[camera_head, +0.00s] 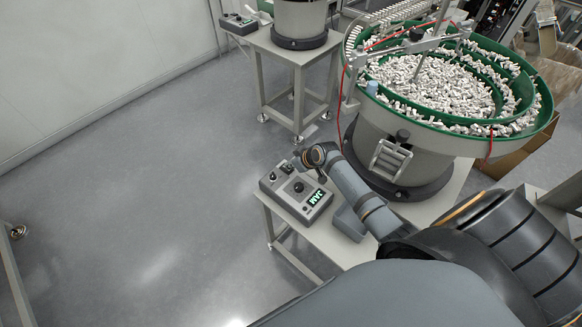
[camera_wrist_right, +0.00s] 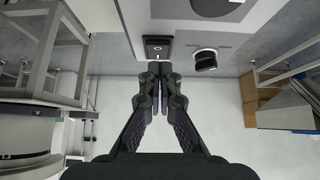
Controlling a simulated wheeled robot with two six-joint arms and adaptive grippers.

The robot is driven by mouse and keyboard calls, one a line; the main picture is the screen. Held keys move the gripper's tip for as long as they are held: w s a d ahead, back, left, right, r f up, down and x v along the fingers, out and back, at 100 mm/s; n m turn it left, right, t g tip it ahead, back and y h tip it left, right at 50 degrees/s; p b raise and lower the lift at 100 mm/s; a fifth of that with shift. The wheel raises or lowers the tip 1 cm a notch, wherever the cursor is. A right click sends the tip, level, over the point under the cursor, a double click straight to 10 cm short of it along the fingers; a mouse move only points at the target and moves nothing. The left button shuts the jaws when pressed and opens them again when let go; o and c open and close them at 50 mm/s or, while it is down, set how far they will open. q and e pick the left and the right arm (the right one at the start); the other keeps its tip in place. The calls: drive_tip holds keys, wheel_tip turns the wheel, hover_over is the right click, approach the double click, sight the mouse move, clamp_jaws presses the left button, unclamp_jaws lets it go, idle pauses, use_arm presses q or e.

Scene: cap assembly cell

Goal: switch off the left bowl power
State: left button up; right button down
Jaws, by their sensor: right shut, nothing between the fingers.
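A grey control box (camera_head: 290,207) with a dark knob, small switches and a lit green display sits on the table beside the green-rimmed bowl feeder (camera_head: 445,145). My right gripper (camera_head: 298,163) is at the box's back edge, its fingers small and partly hidden by my wrist. In the right wrist view the gripper (camera_wrist_right: 158,68) is shut and empty. Its fingertips point at a black rocker switch (camera_wrist_right: 157,47) on the box face, very close to it; I cannot tell whether they touch. A black knob (camera_wrist_right: 205,60) is right of the switch. My left gripper is out of view.
A second bowl feeder (camera_head: 300,18) stands on another table farther back, with its own control box (camera_head: 238,23). The near bowl is full of white caps. A cardboard box (camera_head: 505,155) stands behind it.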

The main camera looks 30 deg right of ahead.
drive_tip(key=shift+s+f, duration=0.1)
drive_tip(key=shift+f, duration=0.6)
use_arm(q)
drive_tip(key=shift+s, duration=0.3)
use_arm(e)
drive_tip(key=shift+s+f, duration=0.1)
drive_tip(key=shift+f, duration=0.35)
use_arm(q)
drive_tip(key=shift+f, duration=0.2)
use_arm(e)
drive_tip(key=shift+s, duration=0.1)
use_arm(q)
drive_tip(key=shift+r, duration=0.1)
use_arm(e)
drive_tip(key=shift+r, duration=0.1)
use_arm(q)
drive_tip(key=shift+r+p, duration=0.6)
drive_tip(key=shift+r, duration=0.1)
use_arm(e)
drive_tip(key=shift+r, duration=0.75)
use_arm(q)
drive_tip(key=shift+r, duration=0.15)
use_arm(e)
drive_tip(key=shift+r, duration=0.1)
